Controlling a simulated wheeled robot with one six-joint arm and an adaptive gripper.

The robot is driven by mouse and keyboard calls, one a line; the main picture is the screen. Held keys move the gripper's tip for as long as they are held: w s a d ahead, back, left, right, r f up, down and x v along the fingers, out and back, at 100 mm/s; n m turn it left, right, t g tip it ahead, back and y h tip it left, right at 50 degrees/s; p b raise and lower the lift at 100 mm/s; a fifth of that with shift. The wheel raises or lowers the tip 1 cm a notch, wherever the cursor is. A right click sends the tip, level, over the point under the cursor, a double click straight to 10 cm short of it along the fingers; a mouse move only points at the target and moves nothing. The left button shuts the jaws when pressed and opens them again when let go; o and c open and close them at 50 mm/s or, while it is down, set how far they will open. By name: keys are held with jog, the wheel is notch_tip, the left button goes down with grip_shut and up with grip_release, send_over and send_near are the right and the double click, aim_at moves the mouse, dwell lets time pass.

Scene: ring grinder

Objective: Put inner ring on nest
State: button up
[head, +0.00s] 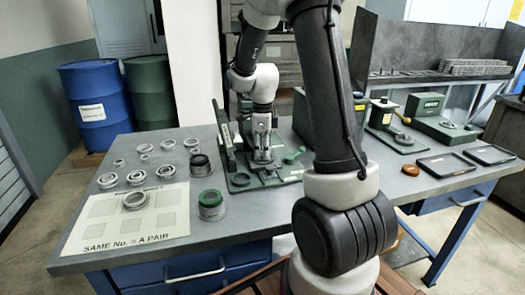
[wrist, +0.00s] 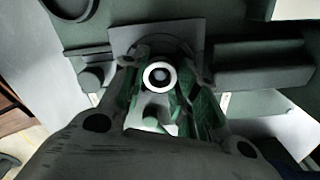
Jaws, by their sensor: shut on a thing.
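My gripper (head: 262,148) points down over the green fixture (head: 240,183) at the middle of the table. In the wrist view my gripper (wrist: 165,66) is shut on a small bright ring (wrist: 147,76), the inner ring, held between its fingertips. The ring's hole shows a grey round spot in its middle. Below it in the wrist view is a grey plate (wrist: 122,38) with a dark curved edge, seemingly the nest area. I cannot tell whether the ring touches the nest. In the head view the fingers hide the ring.
Several loose rings (head: 136,178) lie at the left of the table, one of them on a white pairing sheet (head: 165,222). A green-topped round container (head: 211,203) stands in front of the fixture. Green gauges (head: 440,122) and dark trays (head: 447,164) are at the right.

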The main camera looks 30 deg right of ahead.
jog(key=shift+f, duration=0.15)
jog(key=o, duration=0.7)
jog(key=shift+o, duration=0.2)
notch_tip(320, 180, up, 12)
jog(key=s+a+r+n+t, duration=0.2)
jog(key=s+r+n, duration=0.1)
jog(key=s+n, duration=0.9)
jog(key=s+a+r+n+t, duration=0.2)
jog(key=s+a+r+n, duration=0.1)
jog(key=s+n, duration=0.8)
jog(key=n, duration=0.2)
jog(key=shift+s+n, duration=0.3)
jog(key=shift+s, duration=0.05)
